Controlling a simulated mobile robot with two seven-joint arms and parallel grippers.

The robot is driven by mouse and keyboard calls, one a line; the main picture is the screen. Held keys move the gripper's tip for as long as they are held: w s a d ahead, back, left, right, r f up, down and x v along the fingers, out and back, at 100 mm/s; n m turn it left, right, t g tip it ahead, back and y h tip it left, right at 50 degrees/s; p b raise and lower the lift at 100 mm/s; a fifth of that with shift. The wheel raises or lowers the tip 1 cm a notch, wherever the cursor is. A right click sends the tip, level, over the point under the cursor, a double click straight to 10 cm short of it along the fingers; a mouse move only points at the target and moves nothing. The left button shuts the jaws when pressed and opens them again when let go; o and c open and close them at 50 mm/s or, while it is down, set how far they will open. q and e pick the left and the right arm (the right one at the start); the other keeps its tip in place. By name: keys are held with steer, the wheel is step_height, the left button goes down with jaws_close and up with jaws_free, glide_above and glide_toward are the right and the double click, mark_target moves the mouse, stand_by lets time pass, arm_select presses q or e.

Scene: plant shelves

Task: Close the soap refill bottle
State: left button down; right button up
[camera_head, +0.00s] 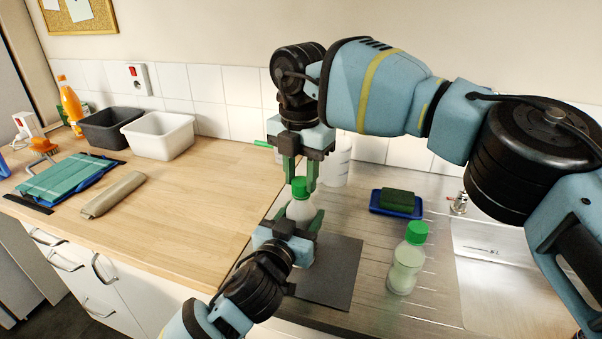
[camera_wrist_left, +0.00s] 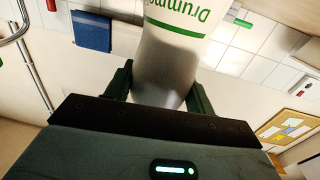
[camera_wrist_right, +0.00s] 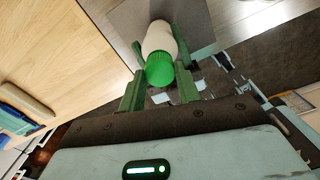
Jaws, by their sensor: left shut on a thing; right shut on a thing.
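The soap refill bottle (camera_head: 299,209) stands upright, pale, with a green cap (camera_head: 300,187) at its top. My left gripper (camera_head: 301,222) is shut on the bottle's body from the front. In the left wrist view the pale bottle (camera_wrist_left: 165,75) with green lettering fills the space between its fingers. My right gripper (camera_head: 301,178) points down from above and is shut on the green cap. The right wrist view shows the cap (camera_wrist_right: 160,70) between its fingertips, in line with the bottle (camera_wrist_right: 158,37). How tightly the cap sits is not visible.
A second green-capped bottle (camera_head: 407,262) stands on the steel drainboard at the right. A blue dish with a green sponge (camera_head: 397,199) lies behind it. A dark mat (camera_head: 335,280) lies beside the held bottle. A white container (camera_head: 337,163) stands behind the grippers. Left, the wooden counter has free room.

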steer(key=m, duration=0.8)
steer(key=shift+a, duration=0.1)
steer(key=m, duration=0.5)
steer(key=shift+w, duration=0.1)
steer(key=m, duration=0.3)
steer(key=shift+m, duration=0.3)
steer(key=o, duration=0.9)
